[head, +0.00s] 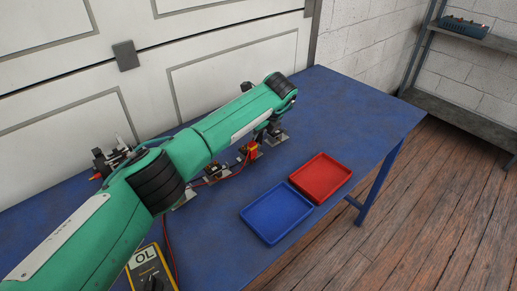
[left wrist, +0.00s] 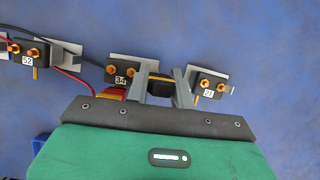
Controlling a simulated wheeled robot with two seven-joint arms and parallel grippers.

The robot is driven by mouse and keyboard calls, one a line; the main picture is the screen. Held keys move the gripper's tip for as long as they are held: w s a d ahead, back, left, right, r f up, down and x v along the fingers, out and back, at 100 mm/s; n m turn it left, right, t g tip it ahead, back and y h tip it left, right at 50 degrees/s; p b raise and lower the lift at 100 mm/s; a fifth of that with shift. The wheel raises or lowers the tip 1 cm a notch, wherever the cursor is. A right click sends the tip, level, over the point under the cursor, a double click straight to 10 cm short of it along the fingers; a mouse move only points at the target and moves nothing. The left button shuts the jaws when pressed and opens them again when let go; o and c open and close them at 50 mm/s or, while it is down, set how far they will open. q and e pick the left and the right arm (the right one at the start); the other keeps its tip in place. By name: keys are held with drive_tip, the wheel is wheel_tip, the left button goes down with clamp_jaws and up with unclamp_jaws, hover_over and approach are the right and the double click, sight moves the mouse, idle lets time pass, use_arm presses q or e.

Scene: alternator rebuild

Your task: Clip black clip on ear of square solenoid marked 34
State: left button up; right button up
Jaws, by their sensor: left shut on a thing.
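The square solenoid marked 34 (left wrist: 122,77) is a black block with two brass studs on a pale plate, in the left wrist view. My left gripper (left wrist: 167,90) is just right of it, shut on the black clip (left wrist: 160,84). The clip is close to the solenoid's right side; I cannot tell whether it touches an ear. A red and yellow clip (left wrist: 110,96) sits at the solenoid's lower left and shows in the head view (head: 249,151). In the head view my left gripper is mostly hidden behind its green arm. My right gripper is not in view.
Solenoid 21 (left wrist: 211,85) stands close on the right, solenoid 52 (left wrist: 32,53) on the left, with red wires. A blue tray (head: 246,212), a red tray (head: 345,178) and a yellow meter reading OL (head: 145,262) lie on the blue table (head: 365,110). The table's right end is clear.

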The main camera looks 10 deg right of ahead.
use_arm(q)
drive_tip(key=shift+f, duration=0.35)
drive_tip(key=shift+s+a+b, duration=0.2)
drive_tip(key=shift+a+b, duration=0.1)
drive_tip(key=shift+b, duration=0.05)
drive_tip(key=shift+f, duration=0.15)
drive_tip(key=o, duration=0.8)
drive_tip(key=shift+a, duration=0.1)
drive_tip(key=r+p, duration=0.1)
drive_tip(key=r, duration=0.2)
drive_tip(key=r+p, duration=0.1)
drive_tip(key=r, duration=0.1)
drive_tip(key=r+p, duration=0.1)
drive_tip(key=r, duration=0.2)
drive_tip(key=shift+w+d+r, duration=0.15)
drive_tip(key=shift+d+r, duration=0.15)
drive_tip(key=shift+d, duration=0.15)
drive_tip(key=shift+f, duration=0.1)
